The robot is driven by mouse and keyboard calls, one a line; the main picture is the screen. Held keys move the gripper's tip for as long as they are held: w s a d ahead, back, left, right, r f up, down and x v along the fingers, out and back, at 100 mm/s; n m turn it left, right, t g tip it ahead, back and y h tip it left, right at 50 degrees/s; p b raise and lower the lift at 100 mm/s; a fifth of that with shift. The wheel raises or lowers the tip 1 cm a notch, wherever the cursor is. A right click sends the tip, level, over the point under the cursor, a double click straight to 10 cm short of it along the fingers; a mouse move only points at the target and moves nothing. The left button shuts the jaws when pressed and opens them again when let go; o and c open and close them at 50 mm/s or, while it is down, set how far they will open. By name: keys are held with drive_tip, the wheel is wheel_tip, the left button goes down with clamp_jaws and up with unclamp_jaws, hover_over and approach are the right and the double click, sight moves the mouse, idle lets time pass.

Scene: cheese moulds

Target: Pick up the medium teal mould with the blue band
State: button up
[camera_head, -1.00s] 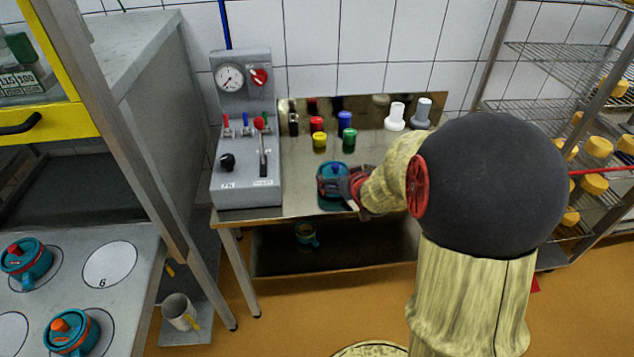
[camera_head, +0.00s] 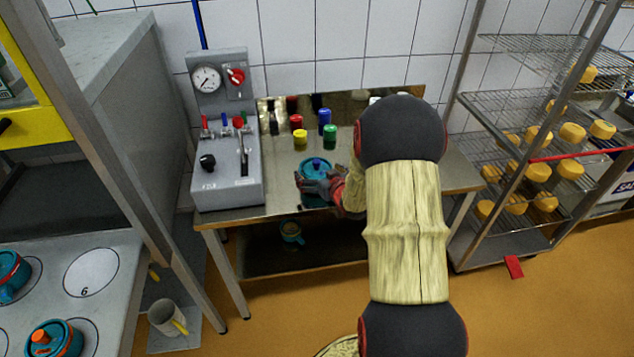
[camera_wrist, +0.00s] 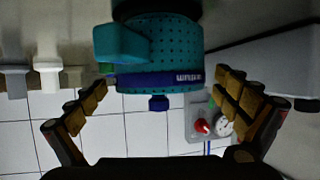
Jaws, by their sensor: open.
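The teal mould with the blue band (camera_head: 315,164) stands on the steel table, beside the grey control box. In the wrist view the picture is upside down, and the perforated teal mould (camera_wrist: 165,45) shows its blue lettered band, a blue knob and a teal handle at the left. My gripper (camera_head: 322,187) is at the mould's near side in the head view and partly covers it. In the wrist view my gripper (camera_wrist: 161,82) is open, one finger on each side of the mould, with gaps visible. I cannot tell how far the fingertips reach around it.
Red, yellow (camera_head: 300,137), blue (camera_head: 324,119) and green (camera_head: 330,137) containers stand behind the mould. The control box (camera_head: 226,160) is close on its left. Teal moulds with orange or red knobs (camera_head: 52,340) sit on the left counter. A cheese rack (camera_head: 520,170) stands at the right.

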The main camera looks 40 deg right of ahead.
drive_tip(key=shift+x, duration=1)
drive_tip(key=shift+c, duration=0.4)
drive_tip(key=c, duration=1)
drive_tip(key=shift+r, duration=0.1)
drive_tip(key=shift+c, duration=0.4)
